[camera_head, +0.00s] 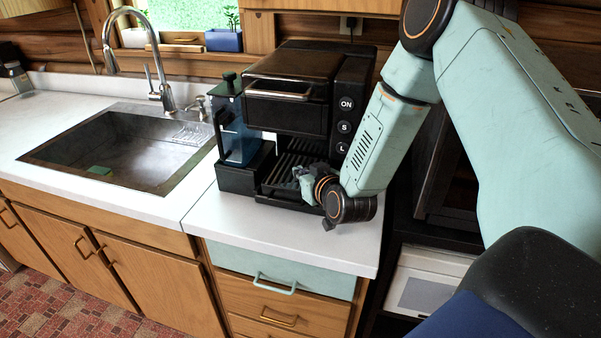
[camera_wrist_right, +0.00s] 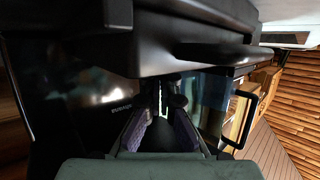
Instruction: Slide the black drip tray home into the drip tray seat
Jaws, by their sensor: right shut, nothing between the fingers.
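The black coffee machine (camera_head: 292,98) stands on the white counter. The black slatted drip tray (camera_head: 283,170) lies low in its front opening, at the drip tray seat. My right gripper hides part of the tray and seat, so I cannot tell how far in the tray sits. My right gripper (camera_head: 303,172) is shut and empty, at the tray's right front, close over the slats; I cannot tell if it touches. In the right wrist view, its fingers (camera_wrist_right: 165,97) point at the machine's dark front. My left gripper is not in view.
A blue water tank (camera_head: 237,135) stands at the machine's left side. A sink (camera_head: 120,150) with a tall faucet (camera_head: 140,50) lies farther left. The counter in front of the machine (camera_head: 250,228) is clear. A drawer with a pale green front (camera_head: 285,272) is below.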

